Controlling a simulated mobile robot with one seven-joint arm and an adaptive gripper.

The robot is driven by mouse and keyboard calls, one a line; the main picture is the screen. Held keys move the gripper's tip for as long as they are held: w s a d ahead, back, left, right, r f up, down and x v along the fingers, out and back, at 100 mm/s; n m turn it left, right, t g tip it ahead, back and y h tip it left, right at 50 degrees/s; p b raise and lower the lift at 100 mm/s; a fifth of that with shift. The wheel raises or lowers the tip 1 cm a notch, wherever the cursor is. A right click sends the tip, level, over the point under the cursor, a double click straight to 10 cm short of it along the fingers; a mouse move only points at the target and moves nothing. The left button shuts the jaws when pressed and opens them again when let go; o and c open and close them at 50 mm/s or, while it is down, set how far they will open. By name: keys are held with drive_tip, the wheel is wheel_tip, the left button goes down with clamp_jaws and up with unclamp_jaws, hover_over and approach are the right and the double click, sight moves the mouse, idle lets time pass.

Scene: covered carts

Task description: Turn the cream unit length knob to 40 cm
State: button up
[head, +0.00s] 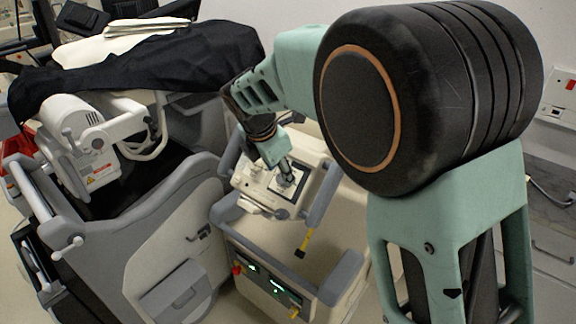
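The cream unit (258,190) sits on top of a grey and cream cart in the middle of the head view. Its top face carries a dark-bordered panel (299,196). My gripper (287,178) reaches down over this panel, with its fingertips at or just above it. The length knob cannot be made out; the gripper covers that part of the panel. The gripper is too small in view to tell whether its fingers are open or shut, or whether they touch anything. No scale or knob setting is readable.
Grey rails (322,192) flank the cream unit, and a yellow-tipped strap (304,242) hangs at the front. A larger grey cart (150,245) with a white device (85,145) and black cloth (150,65) stands on the left. Wall drawers (552,245) are on the right.

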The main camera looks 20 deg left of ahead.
drive_tip(key=shift+x, duration=1.45)
drive_tip(key=shift+c, duration=0.5)
clamp_jaws()
